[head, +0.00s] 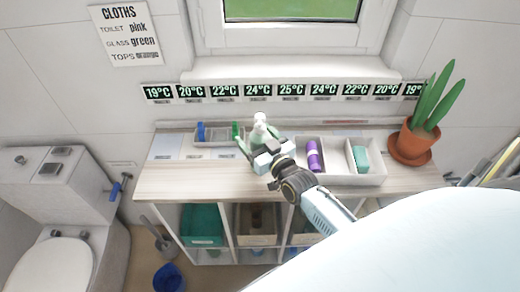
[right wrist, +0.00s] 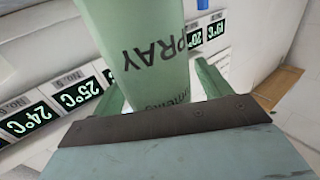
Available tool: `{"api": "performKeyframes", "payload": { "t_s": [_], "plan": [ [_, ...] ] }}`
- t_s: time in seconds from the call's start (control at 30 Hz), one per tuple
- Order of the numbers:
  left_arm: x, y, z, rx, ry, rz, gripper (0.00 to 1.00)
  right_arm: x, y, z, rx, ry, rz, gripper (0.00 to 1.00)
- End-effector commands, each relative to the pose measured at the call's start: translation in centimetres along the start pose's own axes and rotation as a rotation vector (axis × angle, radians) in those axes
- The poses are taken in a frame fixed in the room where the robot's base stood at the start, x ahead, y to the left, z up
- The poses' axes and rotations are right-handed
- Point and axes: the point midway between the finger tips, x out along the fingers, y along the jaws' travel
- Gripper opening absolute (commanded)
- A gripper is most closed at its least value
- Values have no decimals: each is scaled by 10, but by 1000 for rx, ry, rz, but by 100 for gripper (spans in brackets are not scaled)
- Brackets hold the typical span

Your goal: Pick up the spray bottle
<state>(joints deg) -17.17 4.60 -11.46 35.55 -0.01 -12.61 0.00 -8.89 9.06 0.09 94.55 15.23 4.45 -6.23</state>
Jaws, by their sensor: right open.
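The spray bottle (head: 260,124) stands near the back middle of the cart top. Its white head shows above my right gripper, and the gripper hides part of its lower body. In the right wrist view its green body (right wrist: 145,45) carries the dark word SPRAY. My right gripper (head: 258,144) is open, with its pale green fingers on both sides of the bottle. These fingers (right wrist: 162,82) also show on either side of it in the right wrist view. Whether they touch it, I cannot tell. My left gripper is not in view.
A shallow tray (head: 217,144) with a blue item (head: 200,131) and a green item (head: 236,131) sits back left. A white tray right holds a purple bottle (head: 313,156) and a teal block (head: 360,157). A potted plant (head: 410,142) stands at the right end. The left front top is clear.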

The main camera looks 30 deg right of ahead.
Motion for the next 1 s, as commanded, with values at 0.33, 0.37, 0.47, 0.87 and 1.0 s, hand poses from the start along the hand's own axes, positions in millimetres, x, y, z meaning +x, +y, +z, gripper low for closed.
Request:
{"api": "performKeyframes", "payload": {
  "t_s": [0.33,0.37,0.47,0.87,1.0],
  "plan": [
    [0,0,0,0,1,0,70,-1,0,0,0,-1,0,46],
    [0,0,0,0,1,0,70,-1,0,0,0,-1,0,42],
    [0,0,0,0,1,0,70,-1,0,0,0,-1,0,29],
    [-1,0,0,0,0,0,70,0,0,-6,0,5,0,15],
    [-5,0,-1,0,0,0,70,0,0,-27,0,7,0,15]
  ]
}}
